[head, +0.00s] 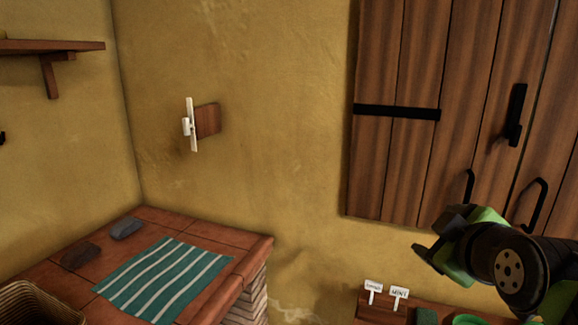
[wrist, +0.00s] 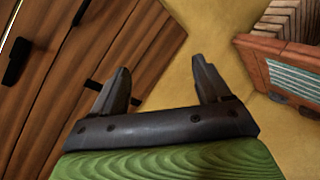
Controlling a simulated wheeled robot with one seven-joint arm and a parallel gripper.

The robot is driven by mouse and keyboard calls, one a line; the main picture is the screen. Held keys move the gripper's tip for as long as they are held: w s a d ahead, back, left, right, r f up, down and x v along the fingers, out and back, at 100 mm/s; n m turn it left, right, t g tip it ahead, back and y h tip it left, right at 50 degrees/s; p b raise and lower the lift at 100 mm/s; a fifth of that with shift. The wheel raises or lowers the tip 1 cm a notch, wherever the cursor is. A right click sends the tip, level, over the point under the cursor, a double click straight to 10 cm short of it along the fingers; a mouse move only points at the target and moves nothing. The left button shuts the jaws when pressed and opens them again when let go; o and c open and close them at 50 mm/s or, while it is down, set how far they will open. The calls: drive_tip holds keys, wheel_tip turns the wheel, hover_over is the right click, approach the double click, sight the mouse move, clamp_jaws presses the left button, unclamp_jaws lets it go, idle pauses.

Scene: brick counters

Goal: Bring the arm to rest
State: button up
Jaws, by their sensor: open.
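My gripper shows in the wrist view (wrist: 160,88) with its two dark fingers spread apart and nothing between them. In the head view my gripper (head: 432,250) is at the lower right, in front of the wooden cabinet doors and to the right of the tiled counter. My black and green arm runs from it to the right edge of the picture. The gripper holds nothing that I can see.
A wooden cabinet (head: 415,60) with black handles hangs at the right. A tiled counter (head: 245,243) at the left bears a striped green cloth (head: 165,278), two stones and a basket (head: 30,305). A low shelf with small signs (head: 399,293) is below my gripper.

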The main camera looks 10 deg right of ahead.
drive_tip(key=s+a+f+m+g+y, duration=0.3)
drive_tip(key=s+a+f+m+g, duration=0.4)
drive_tip(key=s+a+f, duration=1)
wheel_tip(320, 180, up, 14)
drive_tip(key=w+d+p, duration=0.1)
drive_tip(key=p, duration=1.4)
drive_tip(key=shift+w+d, duration=0.25)
drive_tip(key=shift+d, duration=0.1)
